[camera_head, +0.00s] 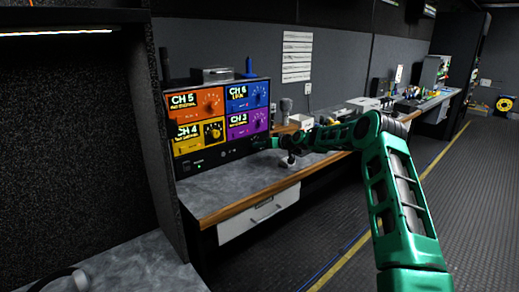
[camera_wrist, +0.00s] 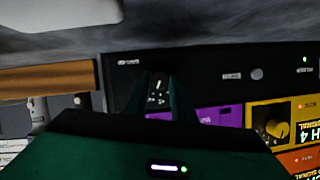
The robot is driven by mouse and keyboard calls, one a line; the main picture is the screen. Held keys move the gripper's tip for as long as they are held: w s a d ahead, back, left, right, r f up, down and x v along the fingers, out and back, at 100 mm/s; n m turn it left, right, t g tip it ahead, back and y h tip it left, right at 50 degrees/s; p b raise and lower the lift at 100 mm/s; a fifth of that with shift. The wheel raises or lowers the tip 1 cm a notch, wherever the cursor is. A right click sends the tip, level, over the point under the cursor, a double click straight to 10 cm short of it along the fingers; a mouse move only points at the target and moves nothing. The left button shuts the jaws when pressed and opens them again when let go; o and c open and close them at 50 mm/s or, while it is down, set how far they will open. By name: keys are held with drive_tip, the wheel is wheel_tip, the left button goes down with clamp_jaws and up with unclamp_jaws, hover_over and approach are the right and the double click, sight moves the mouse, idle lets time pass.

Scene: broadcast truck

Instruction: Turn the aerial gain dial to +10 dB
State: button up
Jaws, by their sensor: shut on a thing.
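A black panel strip (camera_head: 215,158) runs below the coloured channel modules of the rack unit. In the wrist view, where the unit appears upside down, a small dark dial (camera_wrist: 158,84) with white marks sits on this strip. I take it for the aerial gain dial; its lettering and exact setting are too small to read. My gripper (camera_wrist: 160,92) has its two dark green fingers on either side of the dial, shut on it. In the head view my gripper (camera_head: 274,144) reaches the right end of the strip and hides the dial.
A joystick (camera_head: 289,161) stands on the grey desk (camera_head: 225,186) below my arm. A dark partition is at the left; the floor at right is clear.

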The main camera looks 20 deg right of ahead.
drive_tip(key=shift+d+m, duration=0.2)
drive_tip(key=shift+m, duration=0.2)
idle(0.3)
drive_tip(key=o, duration=1.1)
drive_tip(key=shift+c, duration=0.2)
drive_tip(key=v, duration=1)
drive_tip(key=shift+s+d, duration=0.15)
drive_tip(key=shift+d, duration=0.05)
